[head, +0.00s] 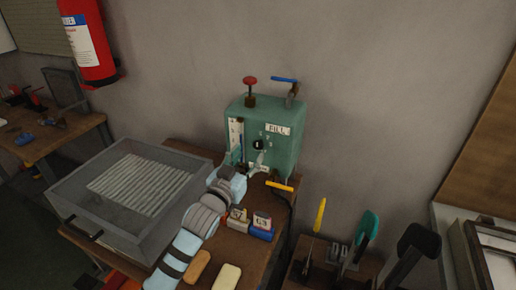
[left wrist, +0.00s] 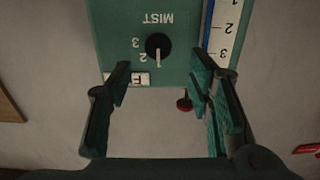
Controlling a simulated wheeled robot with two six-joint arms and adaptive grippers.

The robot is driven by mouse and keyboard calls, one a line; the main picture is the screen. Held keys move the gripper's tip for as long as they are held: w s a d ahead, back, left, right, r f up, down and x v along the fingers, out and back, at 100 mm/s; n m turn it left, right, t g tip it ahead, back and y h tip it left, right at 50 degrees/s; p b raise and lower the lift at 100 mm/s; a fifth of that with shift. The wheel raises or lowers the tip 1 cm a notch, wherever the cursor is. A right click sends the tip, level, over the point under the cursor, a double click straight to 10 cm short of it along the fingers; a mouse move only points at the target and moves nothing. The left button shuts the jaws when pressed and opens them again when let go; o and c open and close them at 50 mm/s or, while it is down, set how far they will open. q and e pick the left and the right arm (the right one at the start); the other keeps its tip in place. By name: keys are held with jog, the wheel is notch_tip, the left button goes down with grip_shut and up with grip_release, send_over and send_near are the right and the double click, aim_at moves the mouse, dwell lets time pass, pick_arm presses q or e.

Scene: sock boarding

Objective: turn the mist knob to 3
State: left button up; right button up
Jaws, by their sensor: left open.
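The green boiler box (head: 285,150) stands at the back of the bench against the wall. Its round black mist knob (head: 258,144) is on the front face. In the left wrist view the panel is upside down, with the knob (left wrist: 158,45) below the word MIST and the figures 1, 2 and 3 around it. A light mark on the knob appears to point at 1. My left gripper (head: 258,166) is in front of the panel, just below the knob. Its fingers (left wrist: 163,78) are open and apart, with nothing between them. My right gripper is not in view.
A red valve wheel (head: 250,80) and a blue lever (head: 285,80) top the box; a yellow lever (head: 280,186) sits low on it. Small blocks (head: 262,226) lie at the bench front. Handled tools (head: 368,225) stand at right.

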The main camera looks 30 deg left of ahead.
aim_at(258, 146)
pick_arm(q)
jog(key=w, duration=0.6)
jog(key=shift+w+f, duration=0.1)
jog(key=shift+f, duration=0.2)
jog(key=shift+r, duration=0.15)
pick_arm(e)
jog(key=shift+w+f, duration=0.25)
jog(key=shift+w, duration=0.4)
pick_arm(q)
jog(key=shift+a, duration=0.1)
